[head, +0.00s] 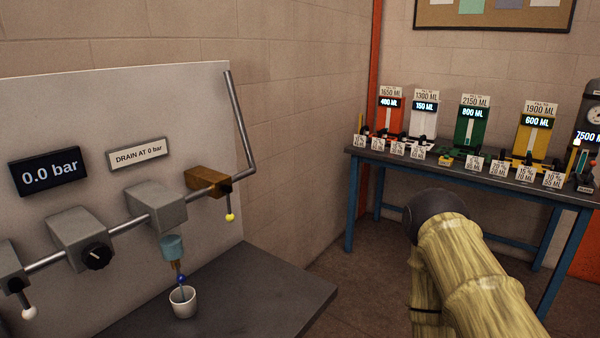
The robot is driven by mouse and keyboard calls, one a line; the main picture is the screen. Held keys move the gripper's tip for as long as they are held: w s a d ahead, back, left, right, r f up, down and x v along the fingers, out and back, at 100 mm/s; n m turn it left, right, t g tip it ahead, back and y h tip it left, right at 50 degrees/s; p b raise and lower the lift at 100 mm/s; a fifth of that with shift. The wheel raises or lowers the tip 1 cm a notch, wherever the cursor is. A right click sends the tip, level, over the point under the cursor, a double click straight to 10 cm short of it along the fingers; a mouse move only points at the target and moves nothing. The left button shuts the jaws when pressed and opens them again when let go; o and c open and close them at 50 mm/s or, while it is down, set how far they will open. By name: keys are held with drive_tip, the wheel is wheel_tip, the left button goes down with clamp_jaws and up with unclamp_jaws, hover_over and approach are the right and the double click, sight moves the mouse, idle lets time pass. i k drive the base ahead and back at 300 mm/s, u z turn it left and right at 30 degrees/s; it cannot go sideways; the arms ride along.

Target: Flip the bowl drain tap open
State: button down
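A light-blue bowl (172,248) hangs under a grey block (157,207) on the pipe, left of centre in the head view. Below the bowl is a brass-coloured fitting (175,266) with a small blue tap (181,279). The tap's exact lever position is too small to tell. A white cup (183,302) stands on the dark bench directly below it. My arm shows at the lower right, well away from the tap. My gripper is not in view.
A display (49,171) reads 0.0 bar, beside a sign (138,153) reading DRAIN AT 0 bar. A black knob (97,256), a yellow-tipped lever (230,217) and a white-tipped lever (30,313) flank the bowl. The dark bench (270,290) is clear right of the cup.

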sight(181, 279)
drive_tip(key=u, duration=1.6)
drive_tip(key=k, duration=1.35)
drive_tip(key=z, duration=1)
drive_tip(key=i, duration=0.95)
drive_tip(key=u, duration=0.05)
